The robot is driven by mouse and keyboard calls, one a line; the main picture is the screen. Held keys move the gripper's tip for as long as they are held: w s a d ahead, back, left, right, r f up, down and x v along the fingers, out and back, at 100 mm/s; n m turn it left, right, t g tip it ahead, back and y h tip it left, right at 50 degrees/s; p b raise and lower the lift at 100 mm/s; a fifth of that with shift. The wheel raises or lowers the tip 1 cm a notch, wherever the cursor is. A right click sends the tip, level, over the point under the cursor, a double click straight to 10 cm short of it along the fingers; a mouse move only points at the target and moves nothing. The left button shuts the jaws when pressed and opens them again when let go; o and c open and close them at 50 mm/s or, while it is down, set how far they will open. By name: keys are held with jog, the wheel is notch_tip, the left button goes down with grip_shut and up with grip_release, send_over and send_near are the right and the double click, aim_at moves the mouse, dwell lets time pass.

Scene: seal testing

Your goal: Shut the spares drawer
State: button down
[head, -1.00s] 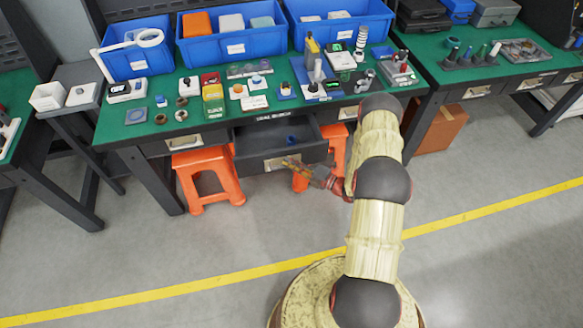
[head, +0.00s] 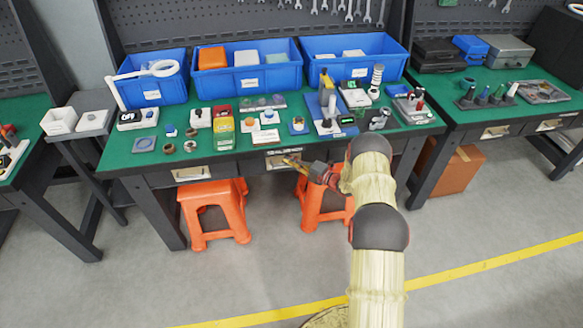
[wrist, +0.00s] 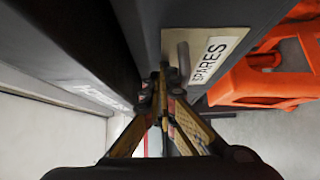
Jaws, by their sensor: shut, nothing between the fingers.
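The spares drawer (head: 268,166) is in the bench's front, right of centre. In the head view its front looks flush or nearly flush with the bench, and its inside is hidden. In the wrist view the dark drawer front (wrist: 215,14) carries a pale plate reading SPARES (wrist: 210,57) and a grey bar handle (wrist: 183,60). My gripper (head: 288,161) is shut and empty, with its fingertips at the drawer front beside the handle. The fingertips also show in the wrist view (wrist: 161,92); I cannot tell whether they touch the front.
Two orange stools (head: 215,212) (head: 318,207) stand under the bench. The green benchtop (head: 225,158) holds several small parts and devices, with blue bins (head: 247,80) behind them. Another drawer (head: 190,174) on the left looks shut. The floor in front is clear.

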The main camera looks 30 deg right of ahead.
jog(key=shift+w+d+r, duration=0.1)
jog(key=shift+w+d, duration=0.05)
jog(key=shift+w, duration=0.25)
jog(key=shift+r, duration=0.1)
jog(key=shift+s, duration=0.3)
jog(key=s+a+p+v, duration=0.1)
jog(key=p+v, duration=0.3)
jog(key=v, duration=0.8)
jog(key=shift+s+a+f, duration=0.25)
jog(key=shift+s+a, duration=0.1)
jog(key=shift+a, duration=0.25)
